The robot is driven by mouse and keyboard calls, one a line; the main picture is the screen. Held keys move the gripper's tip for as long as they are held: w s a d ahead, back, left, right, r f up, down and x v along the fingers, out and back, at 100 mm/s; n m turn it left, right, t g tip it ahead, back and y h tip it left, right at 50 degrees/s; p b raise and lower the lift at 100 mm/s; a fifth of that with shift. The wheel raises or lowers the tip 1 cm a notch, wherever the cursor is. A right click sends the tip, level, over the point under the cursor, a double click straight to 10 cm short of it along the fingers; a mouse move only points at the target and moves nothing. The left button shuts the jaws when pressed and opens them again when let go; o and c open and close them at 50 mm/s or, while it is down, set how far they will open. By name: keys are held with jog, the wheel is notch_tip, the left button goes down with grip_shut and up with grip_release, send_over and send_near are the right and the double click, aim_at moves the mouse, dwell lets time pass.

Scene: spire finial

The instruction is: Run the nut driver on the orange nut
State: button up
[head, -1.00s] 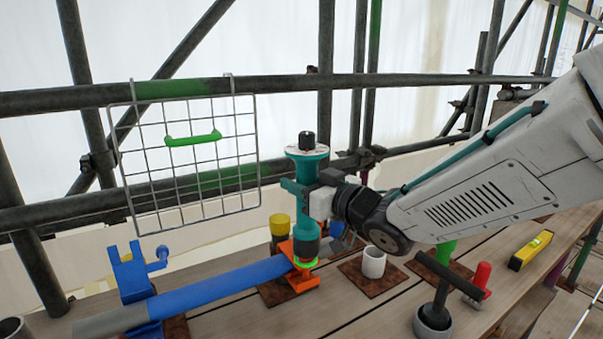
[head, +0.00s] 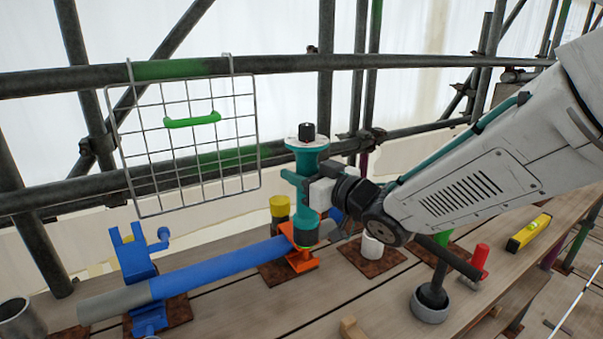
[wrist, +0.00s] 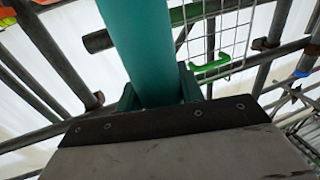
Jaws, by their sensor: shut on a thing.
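In the wrist view the teal body (wrist: 145,45) stands between my fingers (wrist: 157,92). The socket is down at the orange clamp (head: 302,261) around the blue and grey tube (head: 215,270). The orange nut cannot be told apart here; the socket covers that spot.
A blue clamp (head: 135,262) holds the tube's left part. A wire rack with a green handle (head: 192,120) hangs behind, left of the driver. A white cup (head: 372,247), a black-handled tool (head: 431,300), a red-handled tool (head: 480,258) and a yellow level (head: 528,232) stand or lie to the right.

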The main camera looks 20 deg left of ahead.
aim_at(301, 139)
jog(key=shift+s+f, duration=0.1)
jog(key=shift+f, duration=0.4)
dwell(1.8)
jog(key=shift+r, duration=4.1)
